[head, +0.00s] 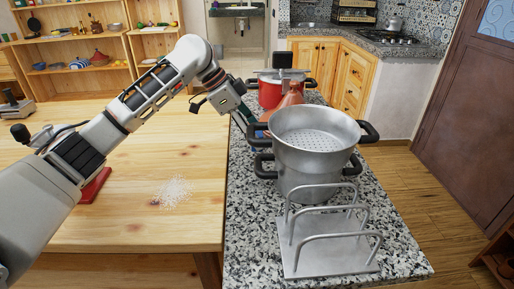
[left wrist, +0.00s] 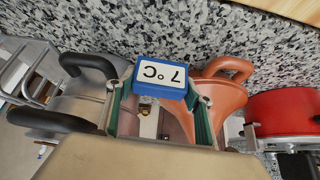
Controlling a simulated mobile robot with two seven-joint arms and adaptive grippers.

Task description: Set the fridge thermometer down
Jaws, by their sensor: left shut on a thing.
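The fridge thermometer is a small blue block with a white face reading 7 °C, seen in the left wrist view (left wrist: 160,77). My left gripper (left wrist: 159,92) is shut on it, with one green-lined finger at each side. In the head view my left gripper (head: 246,122) reaches down over the speckled granite counter (head: 252,220), between the steel steamer pot (head: 315,140) and the wooden table. The pot hides most of the thermometer there. I cannot tell whether the thermometer touches the counter. My right gripper is not in view.
An orange tagine (head: 291,98) and a red pot (head: 270,94) stand behind the steamer pot, close to the gripper. A metal rack (head: 330,255) stands at the counter's near end. The wooden table (head: 130,215) holds a white grain pile (head: 174,191) and a red item (head: 96,186).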

